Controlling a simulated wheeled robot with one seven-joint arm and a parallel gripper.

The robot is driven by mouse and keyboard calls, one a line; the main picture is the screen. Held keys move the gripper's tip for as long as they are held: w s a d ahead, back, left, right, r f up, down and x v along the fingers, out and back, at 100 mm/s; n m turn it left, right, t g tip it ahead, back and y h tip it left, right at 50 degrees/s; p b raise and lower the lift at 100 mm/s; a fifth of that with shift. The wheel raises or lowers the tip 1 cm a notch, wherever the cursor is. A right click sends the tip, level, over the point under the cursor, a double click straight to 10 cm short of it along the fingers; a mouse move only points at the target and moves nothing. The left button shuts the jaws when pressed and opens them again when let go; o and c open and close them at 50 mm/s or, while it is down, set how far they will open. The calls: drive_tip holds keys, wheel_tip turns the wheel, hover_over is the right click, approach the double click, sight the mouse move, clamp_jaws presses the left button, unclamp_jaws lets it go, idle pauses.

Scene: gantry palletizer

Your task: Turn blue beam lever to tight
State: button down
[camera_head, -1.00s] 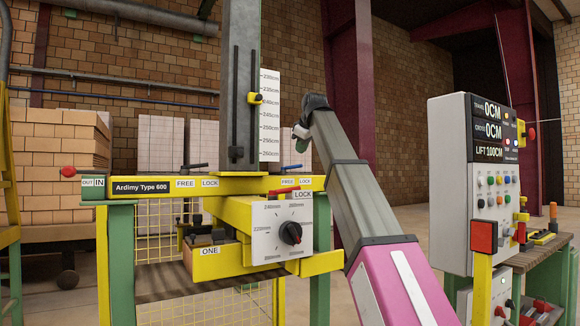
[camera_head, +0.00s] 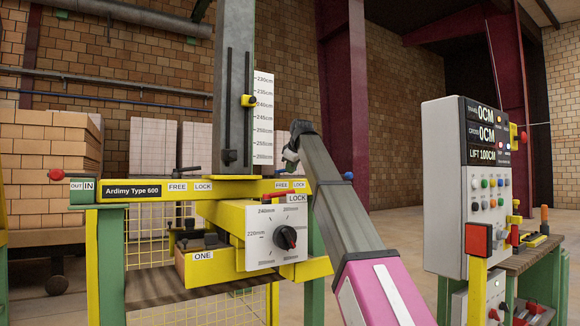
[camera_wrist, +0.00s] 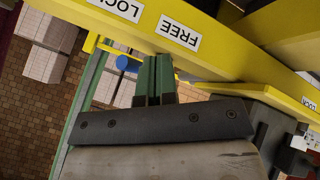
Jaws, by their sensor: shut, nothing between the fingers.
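The blue beam lever (camera_head: 347,176) shows as a blue knob just right of my arm, level with the yellow beam. My gripper (camera_head: 289,160) is mostly hidden in the head view, near the beam's right end and empty. FREE (camera_head: 281,185) and LOCK (camera_head: 299,184) labels sit on the beam there. A FREE label (camera_wrist: 179,34) and a LOCK label (camera_wrist: 116,8) show beside the fingers in the wrist view.
The yellow beam (camera_head: 235,190) carries a grey upright column (camera_head: 234,80) with a scale. A black-handled lever (camera_head: 188,170) stands at the left label pair. Below are a dial box (camera_head: 262,238) and a red lever (camera_head: 277,197). A control panel (camera_head: 450,190) stands right.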

drive_tip(key=shift+w+d+r, duration=0.15)
drive_tip(key=shift+w, duration=0.45)
drive_tip(key=shift+w+d+n+y, duration=0.2)
drive_tip(key=shift+n+y, duration=0.1)
drive_tip(key=shift+w+d+n, duration=0.1)
drive_tip(key=shift+w+n, duration=0.1)
drive_tip(key=shift+n, duration=0.1)
drive_tip(key=shift+w+d+n+g+y, duration=0.45)
drive_tip(key=shift+w+n+g+y, duration=0.25)
drive_tip(key=shift+n, duration=0.3)
drive_tip(key=shift+w+d+n+g+y, duration=0.15)
drive_tip(key=shift+w+n+g+y, duration=0.15)
drive_tip(key=shift+w+n, duration=0.5)
drive_tip(key=shift+w+d+n+g+y, duration=0.15)
drive_tip(key=shift+w+n+y, duration=0.3)
drive_tip(key=shift+w, duration=0.65)
